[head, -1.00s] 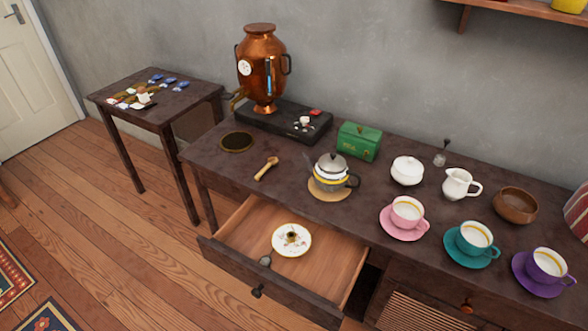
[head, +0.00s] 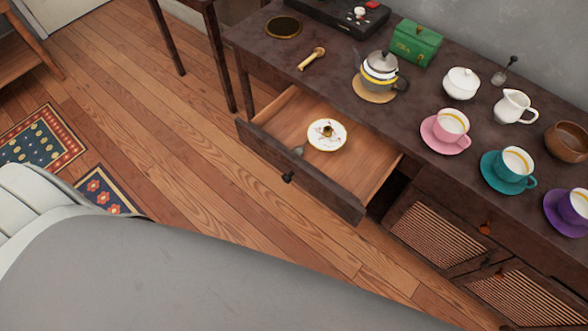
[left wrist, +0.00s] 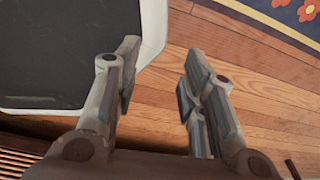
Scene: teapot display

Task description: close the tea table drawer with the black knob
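The tea table (head: 430,115) is dark wood. Its drawer (head: 350,170) is pulled out, with a black knob (head: 288,177) on its front panel. In the head view a large grey link of mine fills the bottom, and neither gripper shows there. My right gripper is not in view.
On the tabletop stand a teapot (head: 381,72), a green box (head: 415,43), a pink cup (head: 451,125), a teal cup (head: 514,165) and a white creamer (head: 514,106). The floor (head: 210,180) before the open drawer is clear.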

